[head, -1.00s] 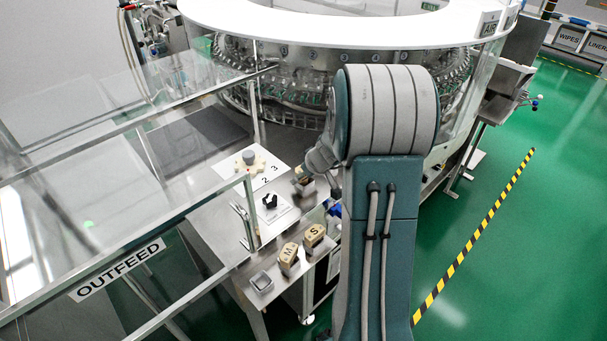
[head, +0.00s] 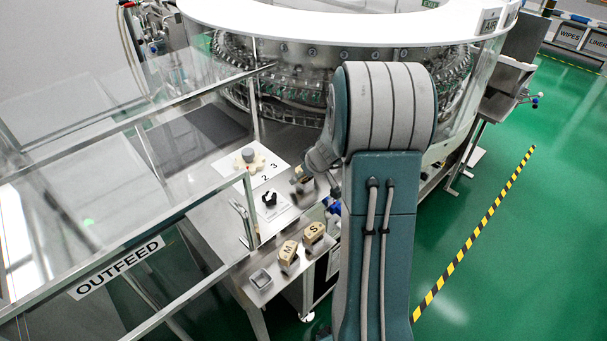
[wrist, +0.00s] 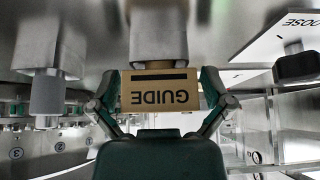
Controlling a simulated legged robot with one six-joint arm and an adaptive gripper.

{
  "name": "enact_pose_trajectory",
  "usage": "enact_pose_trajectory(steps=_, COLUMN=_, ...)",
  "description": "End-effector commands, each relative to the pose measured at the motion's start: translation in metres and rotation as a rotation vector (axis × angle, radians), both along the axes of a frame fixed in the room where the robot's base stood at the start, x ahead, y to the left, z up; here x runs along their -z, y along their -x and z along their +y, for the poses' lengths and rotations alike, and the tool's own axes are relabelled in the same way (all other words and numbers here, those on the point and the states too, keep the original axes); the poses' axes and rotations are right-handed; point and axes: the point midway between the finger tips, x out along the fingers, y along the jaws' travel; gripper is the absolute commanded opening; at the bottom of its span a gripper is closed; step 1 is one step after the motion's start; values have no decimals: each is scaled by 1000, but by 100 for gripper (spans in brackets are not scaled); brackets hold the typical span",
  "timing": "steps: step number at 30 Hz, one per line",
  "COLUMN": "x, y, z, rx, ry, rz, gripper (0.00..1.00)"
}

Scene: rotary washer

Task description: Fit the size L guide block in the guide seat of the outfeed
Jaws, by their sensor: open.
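A tan block (wrist: 160,90) with the word GUIDE, upside down in the wrist view, and a dark slot sits against a grey metal post (wrist: 158,35). I take it for the size L guide block in the guide seat, but no L shows. My gripper (wrist: 160,102) is open, with one finger on each side of the block; contact cannot be told. In the head view the block (head: 306,185) is small and partly hidden at the table's right edge, beneath my gripper (head: 302,175). The OUTFEED sign (head: 117,268) hangs on the clear guard at left.
Blocks M (head: 288,254) and S (head: 314,234) stand at the table's front, beside an empty metal holder (head: 261,279). A black knob (head: 269,200) and a cream star-shaped part (head: 249,160) are left of my gripper. The round washer (head: 300,85) stands behind.

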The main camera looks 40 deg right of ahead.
Motion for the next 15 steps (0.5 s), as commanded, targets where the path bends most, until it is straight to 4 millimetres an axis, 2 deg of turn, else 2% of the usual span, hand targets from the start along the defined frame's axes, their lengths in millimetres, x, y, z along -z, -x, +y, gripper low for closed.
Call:
enact_pose_trajectory(steps=8, x=-5, y=3, z=-1, rx=1, ry=-1, rz=-2, gripper=100)
enact_pose_trajectory(steps=15, x=-40, y=24, z=-5, rx=1, ry=3, rz=-4, gripper=100)
